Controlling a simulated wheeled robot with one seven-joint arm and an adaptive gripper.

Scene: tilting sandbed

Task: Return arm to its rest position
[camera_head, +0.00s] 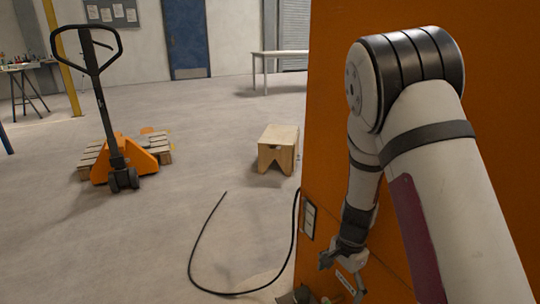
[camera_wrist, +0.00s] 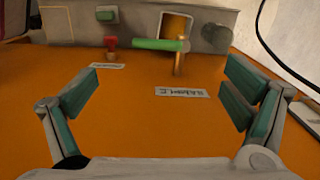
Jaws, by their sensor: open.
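My arm reaches down from the right in the head view, beside a large orange panel (camera_head: 338,75). My gripper (camera_head: 340,270) is low in front of the panel, partly hidden by its own links. In the wrist view my gripper (camera_wrist: 158,100) is open and empty, with its two green-padded fingers wide apart. Beyond the fingers are a green lever handle (camera_wrist: 158,44) on a brass-coloured stem and a small red knob (camera_wrist: 111,44). The fingers do not touch the lever or the knob. White labels (camera_wrist: 182,92) sit on the orange surface between the fingers.
A black cable (camera_head: 195,240) curves over the floor left of the panel. A wooden stool (camera_head: 278,149) stands behind it. An orange pallet jack (camera_head: 125,158) stands at a pallet on the left. The floor at front left is clear.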

